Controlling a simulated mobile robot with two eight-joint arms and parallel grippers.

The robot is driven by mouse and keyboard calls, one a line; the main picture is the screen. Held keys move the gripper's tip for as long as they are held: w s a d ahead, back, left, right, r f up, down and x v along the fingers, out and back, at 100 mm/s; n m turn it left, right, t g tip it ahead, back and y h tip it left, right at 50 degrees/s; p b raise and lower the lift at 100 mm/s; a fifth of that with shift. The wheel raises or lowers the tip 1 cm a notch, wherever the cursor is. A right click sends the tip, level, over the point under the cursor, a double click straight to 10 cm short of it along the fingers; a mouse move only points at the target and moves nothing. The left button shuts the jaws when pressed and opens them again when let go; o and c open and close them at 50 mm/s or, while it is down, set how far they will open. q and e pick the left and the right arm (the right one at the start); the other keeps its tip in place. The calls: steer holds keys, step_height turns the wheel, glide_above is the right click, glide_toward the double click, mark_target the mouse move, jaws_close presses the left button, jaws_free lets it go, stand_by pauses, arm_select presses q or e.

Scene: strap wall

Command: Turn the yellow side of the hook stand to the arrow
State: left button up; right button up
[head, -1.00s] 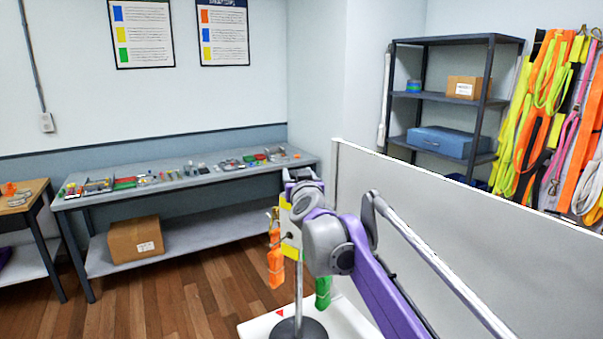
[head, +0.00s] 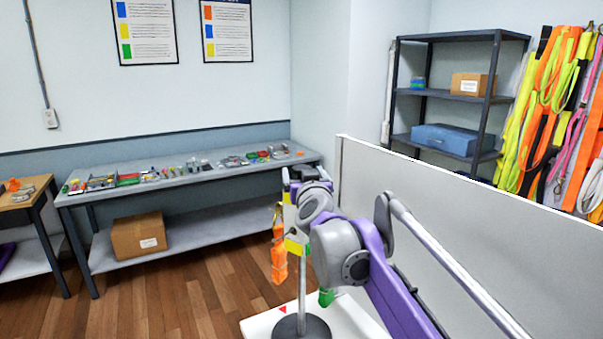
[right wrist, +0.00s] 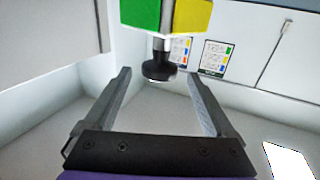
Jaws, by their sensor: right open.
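The hook stand (head: 302,285) is a thin metal post on a dark round base, on a white table (head: 258,325). A small red arrow (head: 282,309) lies left of the base. An orange strap (head: 279,259) hangs on the post's left side, above the arrow. Part of a green strap (head: 326,297) shows right of the post. My right gripper (right wrist: 158,76) is open; a dark round knob (right wrist: 160,66) lies between or just beyond its fingertips. The stand's green side (right wrist: 140,14) and yellow side (right wrist: 192,16) meet at a corner there. In the head view my arm hides much of the stand's top.
A light partition (head: 440,215) stands close to my right arm. Behind are a long bench (head: 190,178) with small parts, a cardboard box (head: 138,235), a dark shelf rack (head: 450,38) and hanging colored straps (head: 545,110). Open wooden floor (head: 165,290) lies left of the table.

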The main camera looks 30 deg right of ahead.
arm_select(q)
steer(key=f, duration=0.1)
steer(key=s+f+b, duration=0.1)
steer(key=shift+s+f, duration=0.25)
steer(key=shift+f, duration=0.15)
arm_select(e)
steer(key=v, duration=0.7)
steer(key=shift+s, duration=0.2)
steer(key=shift+c, duration=0.2)
